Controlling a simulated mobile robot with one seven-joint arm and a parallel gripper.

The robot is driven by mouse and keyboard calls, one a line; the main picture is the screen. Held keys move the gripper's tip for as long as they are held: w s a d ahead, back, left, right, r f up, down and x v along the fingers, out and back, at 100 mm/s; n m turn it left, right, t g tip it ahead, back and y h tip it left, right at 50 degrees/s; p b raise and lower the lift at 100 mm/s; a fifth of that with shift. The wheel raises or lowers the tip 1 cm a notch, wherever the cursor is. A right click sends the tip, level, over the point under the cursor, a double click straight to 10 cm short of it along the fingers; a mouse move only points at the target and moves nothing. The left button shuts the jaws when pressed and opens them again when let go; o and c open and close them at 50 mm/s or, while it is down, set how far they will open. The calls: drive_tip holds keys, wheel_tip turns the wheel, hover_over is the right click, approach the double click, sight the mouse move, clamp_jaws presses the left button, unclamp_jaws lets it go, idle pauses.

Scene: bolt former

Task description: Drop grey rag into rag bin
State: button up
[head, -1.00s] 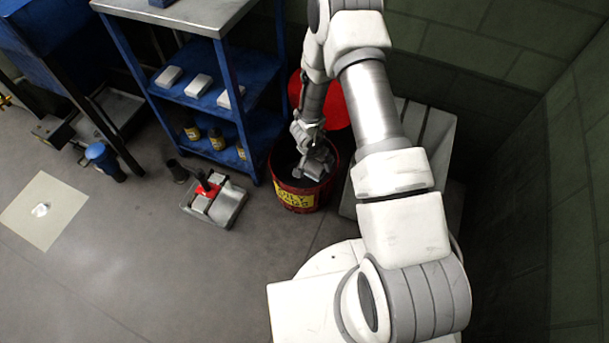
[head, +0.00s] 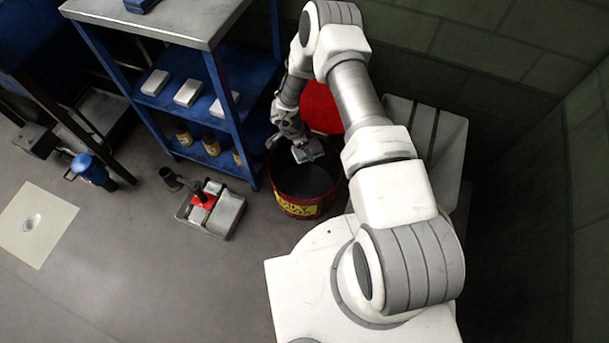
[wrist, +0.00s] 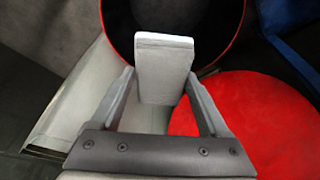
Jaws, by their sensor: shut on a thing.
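My gripper (head: 295,140) is shut on the grey rag (head: 308,150), a pale grey block-like bundle. In the wrist view the rag (wrist: 165,65) stands out between the two fingers of my gripper (wrist: 162,85). The rag bin (head: 300,208) is a red drum with a yellow label and a dark opening. In the head view the gripper and rag overlap the back-left of that opening. In the wrist view the rag's far end overlaps the opening of the bin (wrist: 243,30), and the rag crosses the near rim. The height above the rim is unclear.
The bin's red lid (head: 318,107) stands open behind it; it also shows in the wrist view (wrist: 260,120). A blue shelf unit (head: 235,95) stands left of the bin. A grey tray (head: 226,217) with a red item lies on the floor. A pale container (head: 440,140) stands right.

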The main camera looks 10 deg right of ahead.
wheel_tip(320, 180, down, 6)
drive_tip(key=b, duration=0.4)
drive_tip(key=o, duration=1.1)
drive_tip(key=shift+c, duration=0.2)
drive_tip(key=p+v, duration=0.5)
drive_tip(key=v, duration=1.2)
drive_tip(key=shift+r, duration=0.2)
